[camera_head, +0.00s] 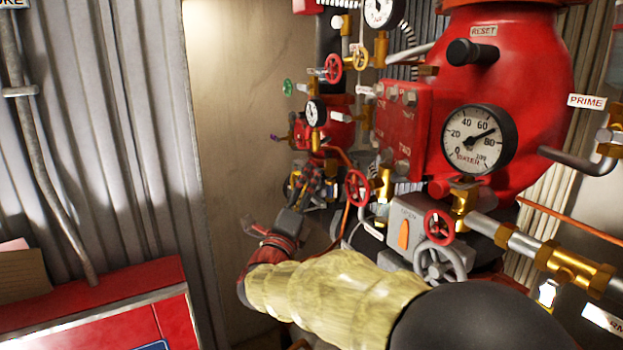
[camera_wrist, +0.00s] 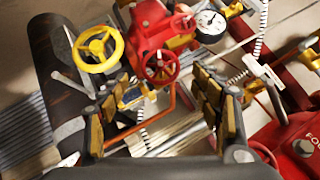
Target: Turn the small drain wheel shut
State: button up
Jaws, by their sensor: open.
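Several small handwheels show, and no readable label marks one as the drain wheel. In the wrist view a small red wheel (camera_wrist: 162,67) on a red valve body lies ahead, between and beyond my fingertips; a yellow wheel (camera_wrist: 97,47) lies to its left. My gripper (camera_wrist: 158,97) is open, with a gap between its padded fingers and nothing held. In the head view my gripper (camera_head: 304,182) reaches in low beside the pipework, left of a red wheel (camera_head: 357,188); its fingertips are hard to make out there. I cannot tell whether it touches anything.
A large gauge (camera_head: 479,139) is on the big red vessel (camera_head: 535,95). Another red wheel (camera_head: 439,226) and a grey wheel (camera_head: 446,262) sit near my forearm. An orange pipe (camera_wrist: 168,105) crosses between my fingers. A red cabinet (camera_head: 120,305) stands at lower left.

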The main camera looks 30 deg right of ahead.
jog(key=shift+v, duration=0.9)
jog(key=shift+c, duration=0.2)
